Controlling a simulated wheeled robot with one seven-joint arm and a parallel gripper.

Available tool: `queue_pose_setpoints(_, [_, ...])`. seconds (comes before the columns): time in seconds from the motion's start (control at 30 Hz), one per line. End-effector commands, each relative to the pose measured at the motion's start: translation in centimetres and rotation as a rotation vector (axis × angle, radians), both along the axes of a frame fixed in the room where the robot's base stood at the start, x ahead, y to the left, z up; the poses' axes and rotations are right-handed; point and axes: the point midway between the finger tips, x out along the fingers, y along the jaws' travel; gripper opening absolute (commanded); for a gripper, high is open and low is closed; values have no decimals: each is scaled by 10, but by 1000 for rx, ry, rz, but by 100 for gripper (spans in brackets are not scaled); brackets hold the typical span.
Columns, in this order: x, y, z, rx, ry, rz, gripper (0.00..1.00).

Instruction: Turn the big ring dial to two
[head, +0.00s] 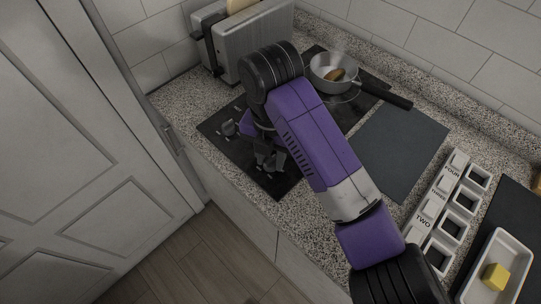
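The black cooktop (287,182) lies on the speckled counter under my arm. A small grey knob-like dial (228,127) stands near its left front edge, with faint pale marks close by; I cannot tell whether it is the big ring dial, nor read its setting. My gripper (268,161) points down over the front part of the cooktop, to the right of this knob and apart from it. Its fingers are dark against the dark surface, so their opening is unclear. My arm and wrist hide the middle of the cooktop.
A steel pan (322,66) with brown food sits at the back of the cooktop, its handle pointing right. A toaster (262,35) stands behind. A dark mat (405,140), a labelled white compartment rack (437,210) and a white tray (508,262) with a yellow block (495,277) lie right.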

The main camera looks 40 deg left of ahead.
Motion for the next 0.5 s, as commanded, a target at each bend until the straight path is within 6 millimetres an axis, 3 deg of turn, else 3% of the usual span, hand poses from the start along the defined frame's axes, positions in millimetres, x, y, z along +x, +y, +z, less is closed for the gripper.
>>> queue_pose_setpoints(0.03, [0,0,0,0,0,0,18])
queue_pose_setpoints(0.13, [0,0,0,0,0,0,0])
queue_pose_setpoints(0.5, [0,0,2,0,1,-50,0])
